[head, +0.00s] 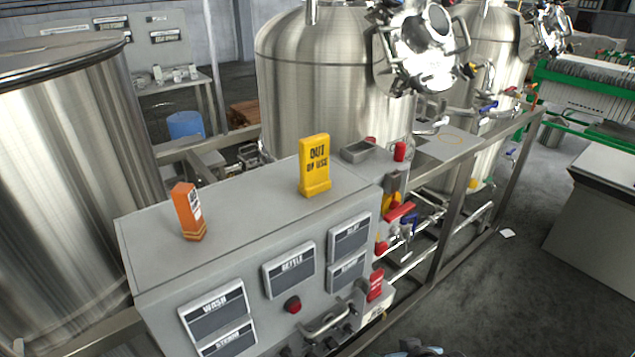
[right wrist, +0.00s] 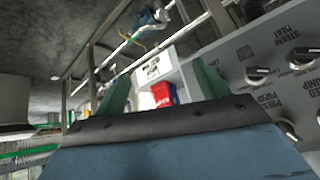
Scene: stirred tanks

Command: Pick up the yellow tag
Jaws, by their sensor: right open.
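The yellow tag (head: 315,168) stands upright on the grey control cabinet's top (head: 250,195), near its right end. It reads "OUT OF USE" and nothing touches it. It is not recognisable in the right wrist view. My right gripper (right wrist: 160,84) shows in the right wrist view with its two greenish fingers spread apart and no object gripped. Beyond the fingers is a red and blue item (right wrist: 163,95) near a white label. My left gripper is in neither view.
An orange tag (head: 188,212) stands left of the yellow one on the cabinet top. A small grey tray (head: 358,152) and a red piece (head: 400,151) lie to the right. Large steel tanks (head: 320,80) rise behind. Knobs and a handle (head: 328,318) project from the cabinet front.

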